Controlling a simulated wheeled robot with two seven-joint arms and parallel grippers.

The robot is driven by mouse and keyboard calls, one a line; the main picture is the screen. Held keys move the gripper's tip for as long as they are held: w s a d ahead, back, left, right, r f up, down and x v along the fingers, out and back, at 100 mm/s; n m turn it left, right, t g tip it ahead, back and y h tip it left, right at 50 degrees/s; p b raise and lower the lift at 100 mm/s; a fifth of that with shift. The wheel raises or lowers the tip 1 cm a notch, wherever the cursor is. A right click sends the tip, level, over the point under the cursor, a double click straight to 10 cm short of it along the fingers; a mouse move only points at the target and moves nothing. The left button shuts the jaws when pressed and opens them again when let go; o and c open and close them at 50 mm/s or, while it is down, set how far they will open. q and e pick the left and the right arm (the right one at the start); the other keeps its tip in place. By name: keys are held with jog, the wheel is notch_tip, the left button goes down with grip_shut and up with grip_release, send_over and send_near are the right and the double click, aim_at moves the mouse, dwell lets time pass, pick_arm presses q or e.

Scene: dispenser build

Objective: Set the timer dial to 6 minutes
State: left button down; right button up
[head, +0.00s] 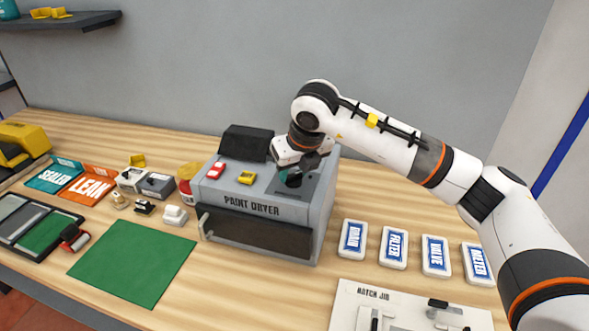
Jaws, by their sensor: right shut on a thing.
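The grey box marked PAINT DRYER (318,205) stands on the wooden table in the middle of the head view. My right arm reaches in from the right, and my right gripper (294,171) is over the right part of the dryer's top. It is shut on a dark knob (293,181), which looks like the timer dial. The gripper hides much of the dial, and I cannot read its setting. My left gripper is not in view.
A green mat (133,262) lies at the front left. White blocks with blue labels (394,248) stand in a row right of the dryer, behind a white board marked HATCH JIG (400,305). Teal SEALED (55,176) and orange LEAK (90,186) trays lie at the left.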

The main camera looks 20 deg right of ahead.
jog(key=o, duration=1)
jog(key=shift+r, duration=0.1)
jog(key=b+v, duration=0.2)
jog(key=v, duration=1)
